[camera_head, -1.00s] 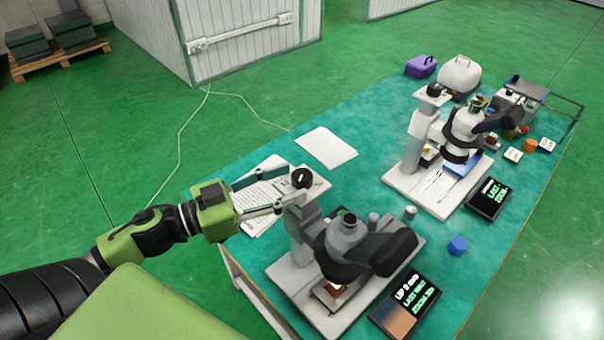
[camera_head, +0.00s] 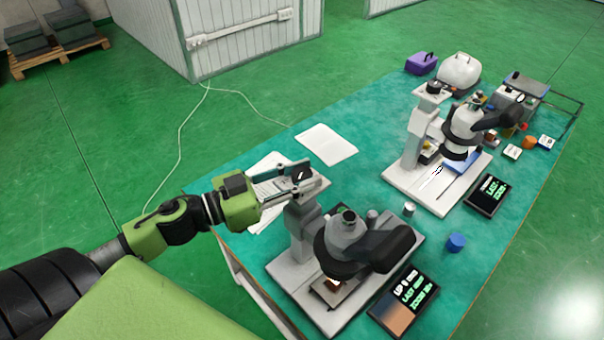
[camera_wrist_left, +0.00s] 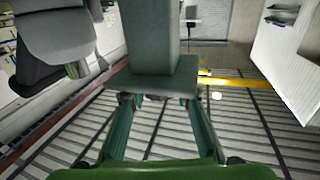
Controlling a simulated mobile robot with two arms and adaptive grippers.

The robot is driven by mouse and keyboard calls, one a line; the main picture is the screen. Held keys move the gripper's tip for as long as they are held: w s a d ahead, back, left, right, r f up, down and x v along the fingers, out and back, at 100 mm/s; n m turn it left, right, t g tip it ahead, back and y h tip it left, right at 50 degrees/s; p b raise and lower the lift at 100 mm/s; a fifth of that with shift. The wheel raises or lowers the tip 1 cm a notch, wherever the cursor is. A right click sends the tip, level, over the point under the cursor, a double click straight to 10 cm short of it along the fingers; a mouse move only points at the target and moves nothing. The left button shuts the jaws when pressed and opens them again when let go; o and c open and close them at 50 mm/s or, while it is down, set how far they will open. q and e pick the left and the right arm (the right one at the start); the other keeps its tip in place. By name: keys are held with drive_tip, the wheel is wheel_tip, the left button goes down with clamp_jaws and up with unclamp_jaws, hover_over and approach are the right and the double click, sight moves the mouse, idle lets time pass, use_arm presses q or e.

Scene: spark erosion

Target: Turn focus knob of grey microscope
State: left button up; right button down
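The grey microscope (camera_head: 345,238) stands at the near end of the teal table, its black eyepiece part pointing right. Its black focus knob (camera_head: 301,173) sits on top of the column at the back left. My left gripper (camera_head: 302,177) reaches in from the left at knob height, with one finger on each side of the knob. In the left wrist view the fingers (camera_wrist_left: 157,100) are well apart, with the microscope's grey column (camera_wrist_left: 152,35) just beyond them. The knob is mostly hidden there, and I cannot see firm contact. My right gripper is out of view.
A white microscope (camera_head: 410,140) stands farther back on the table. Paper sheets (camera_head: 327,145) lie behind and beneath my left gripper. A display box (camera_head: 404,300) and a blue cylinder (camera_head: 456,243) lie at the right. The space above the left table edge is open.

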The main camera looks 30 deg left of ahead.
use_arm(q)
drive_tip(key=shift+m+g+h, duration=0.3)
drive_tip(key=shift+m+g+h, duration=0.6)
drive_tip(key=shift+h, duration=0.2)
drive_tip(key=shift+w+f+m+g+h+b, duration=0.1)
drive_tip(key=shift+f+m+g+h+b, duration=0.05)
drive_tip(key=shift+m+g+h+b, duration=0.6)
drive_tip(key=m+g+h+b, duration=0.1)
drive_tip(key=m+g+b, duration=0.1)
drive_tip(key=g+b, duration=0.1)
drive_tip(key=m+g+h+b, duration=0.2)
drive_tip(key=g+b, duration=0.1)
drive_tip(key=shift+m+g, duration=0.25)
drive_tip(key=shift+m+g+h+b, duration=0.35)
drive_tip(key=shift+m+g+b, duration=0.25)
drive_tip(key=shift+g+b, duration=0.25)
drive_tip(key=m+g, duration=0.2)
drive_tip(key=g, duration=0.1)
drive_tip(key=shift+b, duration=0.4)
drive_tip(key=m+g+b, duration=0.1)
drive_tip(key=m+g, duration=0.1)
drive_tip(key=g, duration=0.2)
drive_tip(key=shift+m+g, duration=0.35)
drive_tip(key=shift+m, duration=0.05)
drive_tip(key=shift+m+g+y+b, duration=0.6)
drive_tip(key=shift+m+g, duration=0.5)
drive_tip(key=shift+g, duration=0.5)
